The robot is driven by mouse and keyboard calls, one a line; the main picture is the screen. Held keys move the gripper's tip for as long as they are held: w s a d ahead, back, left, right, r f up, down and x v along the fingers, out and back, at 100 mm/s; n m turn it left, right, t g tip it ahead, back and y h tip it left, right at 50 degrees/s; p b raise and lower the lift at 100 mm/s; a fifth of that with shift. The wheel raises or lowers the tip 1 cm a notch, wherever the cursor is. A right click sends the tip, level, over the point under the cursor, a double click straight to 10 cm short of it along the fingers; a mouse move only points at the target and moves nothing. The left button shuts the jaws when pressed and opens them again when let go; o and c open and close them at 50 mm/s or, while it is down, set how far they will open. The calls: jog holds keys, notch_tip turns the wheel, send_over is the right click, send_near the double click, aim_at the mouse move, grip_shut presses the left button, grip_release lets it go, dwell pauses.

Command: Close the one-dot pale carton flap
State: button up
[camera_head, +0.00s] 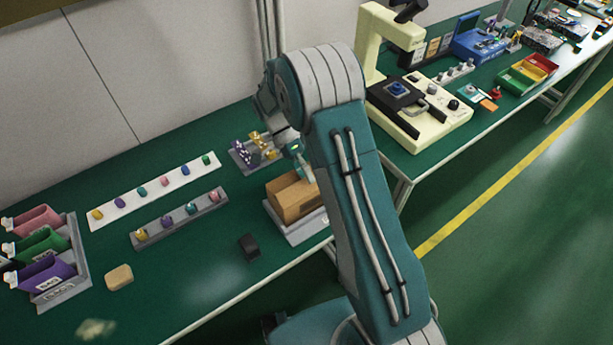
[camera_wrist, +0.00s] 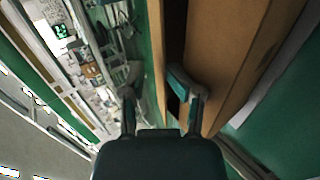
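A tan carton (camera_head: 297,200) sits on a light grey tray (camera_head: 306,230) near the front edge of the green bench, partly hidden behind my arm. In the wrist view the carton (camera_wrist: 228,60) fills the right side, with a narrow dark gap along its near side. A thin brown panel (camera_wrist: 155,50) stands left of that gap; it may be a flap. No dot marking is readable. My gripper (camera_wrist: 158,95) is open and empty. Its right fingertip overlaps the carton's edge at the gap; contact is unclear. In the head view my gripper (camera_head: 300,163) is just above the carton's back edge.
A tray with purple and yellow pieces (camera_head: 254,152) stands just behind the carton. A small black block (camera_head: 249,246) lies to its left. Two strips of coloured pieces (camera_head: 160,188) and a rack of bins (camera_head: 45,255) are farther left. A cream machine (camera_head: 420,105) stands right.

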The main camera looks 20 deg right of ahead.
jog(key=v, duration=0.7)
jog(key=shift+w+a, duration=0.15)
jog(key=shift+w, duration=0.1)
notch_tip(320, 180, up, 15)
jog(key=n+t+y, duration=0.2)
jog(key=n+t, duration=0.5)
send_over(311, 192)
jog(key=s+r+n+t+y, duration=0.1)
jog(key=s+r+n+t, duration=0.1)
jog(key=s+n+t, duration=0.5)
jog(key=s+d+t, duration=0.1)
jog(key=s, duration=0.5)
jog(key=shift+s+r+t, duration=0.3)
jog(key=shift+s+r, duration=0.1)
